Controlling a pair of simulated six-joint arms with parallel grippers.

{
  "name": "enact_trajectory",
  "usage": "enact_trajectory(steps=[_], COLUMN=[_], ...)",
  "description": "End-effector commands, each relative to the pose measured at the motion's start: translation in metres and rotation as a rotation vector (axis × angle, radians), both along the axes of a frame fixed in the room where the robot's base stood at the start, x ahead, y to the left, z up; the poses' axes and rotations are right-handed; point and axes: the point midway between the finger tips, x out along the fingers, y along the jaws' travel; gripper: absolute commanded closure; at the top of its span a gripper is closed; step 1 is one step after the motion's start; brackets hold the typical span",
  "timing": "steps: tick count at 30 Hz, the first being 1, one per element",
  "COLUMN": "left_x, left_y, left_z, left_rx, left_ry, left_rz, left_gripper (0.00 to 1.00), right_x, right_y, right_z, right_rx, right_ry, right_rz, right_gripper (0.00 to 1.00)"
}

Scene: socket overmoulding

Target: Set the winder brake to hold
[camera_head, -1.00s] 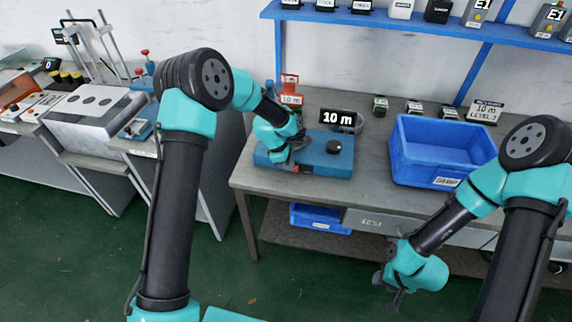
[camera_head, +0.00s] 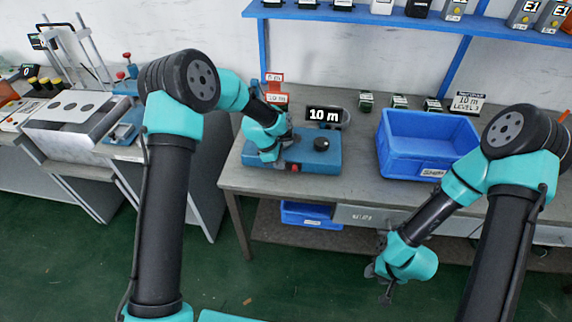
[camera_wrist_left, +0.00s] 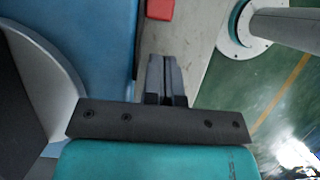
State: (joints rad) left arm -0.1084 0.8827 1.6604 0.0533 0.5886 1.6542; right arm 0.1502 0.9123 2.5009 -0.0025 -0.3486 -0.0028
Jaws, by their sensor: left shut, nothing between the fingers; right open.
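The winder is a blue box (camera_head: 322,160) on the bench, with a black knob (camera_head: 322,144) on top and a display reading "10 m" (camera_head: 324,115) behind it. A small red part (camera_head: 295,168) shows at its front edge. It appears to be the brake control, but its marking is unreadable. A red piece also shows at the top of the left wrist view (camera_wrist_left: 160,9). My left gripper (camera_head: 286,160) is low over the winder's left part, beside the red part. Its fingers (camera_wrist_left: 166,80) are together and empty. Contact is unclear. My right gripper (camera_head: 378,283) hangs open before the bench.
A blue bin (camera_head: 428,150) stands right of the winder. Red-and-white signs (camera_head: 275,90) stand behind the winder's left end. Small dark items (camera_head: 398,102) line the bench back below a blue shelf (camera_head: 400,20). Another blue bin (camera_head: 311,214) sits below the bench.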

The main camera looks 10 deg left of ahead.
Motion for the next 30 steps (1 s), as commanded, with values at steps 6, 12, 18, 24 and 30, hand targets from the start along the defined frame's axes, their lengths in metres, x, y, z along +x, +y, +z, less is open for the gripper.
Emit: enact_trajectory(steps=[6,12,18,24,30], left_x=[0.001,0.0,0.0,0.0,0.0], left_y=[0.021,0.035,0.043,0.045,0.045], left_z=[0.035,0.069,0.09,0.094,0.094], left_rx=[-0.001,0.0,0.0,0.0,0.0], left_ry=[-0.005,-0.005,-0.004,-0.002,-0.002], left_rz=[0.001,0.002,0.001,0.001,0.001], left_gripper=[1.0,1.0,1.0,1.0,1.0], right_x=[0.0,0.0,0.0,0.0,0.0], right_y=[0.0,0.0,0.0,0.0,0.0], right_z=[0.0,0.0,0.0,0.0,0.0], right_rx=[0.0,0.0,0.0,0.0,0.0], right_ry=[0.0,0.0,0.0,0.0,0.0], right_rz=[0.0,0.0,0.0,0.0,0.0], right_gripper=[0.57,0.57,0.57,0.57,0.57])
